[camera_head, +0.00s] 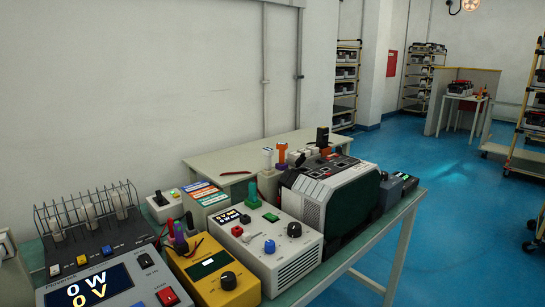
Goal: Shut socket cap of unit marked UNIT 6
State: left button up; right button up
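I cannot make out any unit marked UNIT 6, nor a socket cap, in the head view. Dark and grey units (345,86) stand on a shelf rack behind the wall corner, too small for any marking to be read. More such units stand on a far rack (421,73) and at the right edge. A dark unit (460,89) with red parts sits on a small white table at the back right. Neither of my grippers is in view.
A bench (394,210) in front carries a grey meter (122,292) reading 0 W and 0 V, a yellow box (213,273), a white box (275,243) and a large dark-sided instrument (330,199). A pale table (215,161) stands behind. Blue floor (460,210) is open at the right.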

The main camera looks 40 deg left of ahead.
aim_at(300, 160)
jog(key=l+u, duration=0.1)
jog(key=u, duration=0.3)
jog(key=i+l+u, duration=0.15)
jog(key=u, duration=0.3)
jog(key=l+u, duration=0.15)
jog(key=u, duration=0.25)
jog(key=l+u, duration=0.3)
jog(key=l, duration=0.15)
jog(key=l+u, duration=0.25)
jog(key=l, duration=0.15)
